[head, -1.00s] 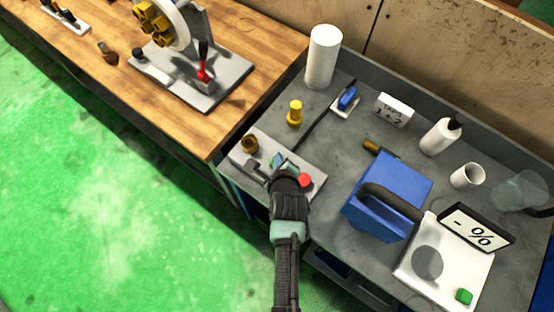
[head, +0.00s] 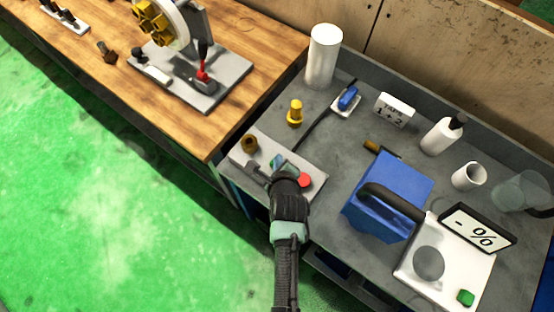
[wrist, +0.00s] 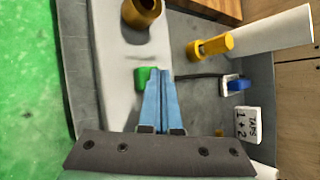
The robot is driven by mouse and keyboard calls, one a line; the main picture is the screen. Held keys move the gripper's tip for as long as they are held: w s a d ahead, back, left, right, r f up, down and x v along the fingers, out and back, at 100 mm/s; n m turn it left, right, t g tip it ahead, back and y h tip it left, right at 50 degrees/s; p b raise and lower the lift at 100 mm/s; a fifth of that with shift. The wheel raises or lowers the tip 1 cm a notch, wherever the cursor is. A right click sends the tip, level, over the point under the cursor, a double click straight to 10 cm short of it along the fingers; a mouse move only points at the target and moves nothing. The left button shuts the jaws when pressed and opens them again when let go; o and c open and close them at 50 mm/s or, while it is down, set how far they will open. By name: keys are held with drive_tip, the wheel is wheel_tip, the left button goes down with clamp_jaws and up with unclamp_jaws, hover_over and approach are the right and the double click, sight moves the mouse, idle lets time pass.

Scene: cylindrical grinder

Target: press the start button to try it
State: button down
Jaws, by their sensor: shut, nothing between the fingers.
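A light grey control plate (head: 245,162) lies at the near left corner of the grey bench. A green button (wrist: 146,77) on it shows in the wrist view, partly behind my fingertips. A red button (head: 304,180) sits on the same plate, right of my gripper in the head view. My gripper (head: 278,163) is shut and empty, with its blue fingers over the plate. In the wrist view its fingertips (wrist: 160,73) overlap the right edge of the green button. I cannot tell whether they touch it. The head view does not show the green button clearly.
A brass knob (head: 250,143) sits on the plate, left of my gripper. A yellow fitting (head: 295,114) and a white cylinder (head: 323,56) stand behind. A white scale (head: 408,279) has another green button.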

drive_tip(key=shift+f, duration=0.4)
idle(0.3)
drive_tip(key=shift+r, duration=0.15)
drive_tip(key=shift+r+p, duration=0.9)
wheel_tip(320, 180, up, 5)
drive_tip(key=p, duration=0.5)
drive_tip(key=shift+r, duration=0.1)
idle(0.5)
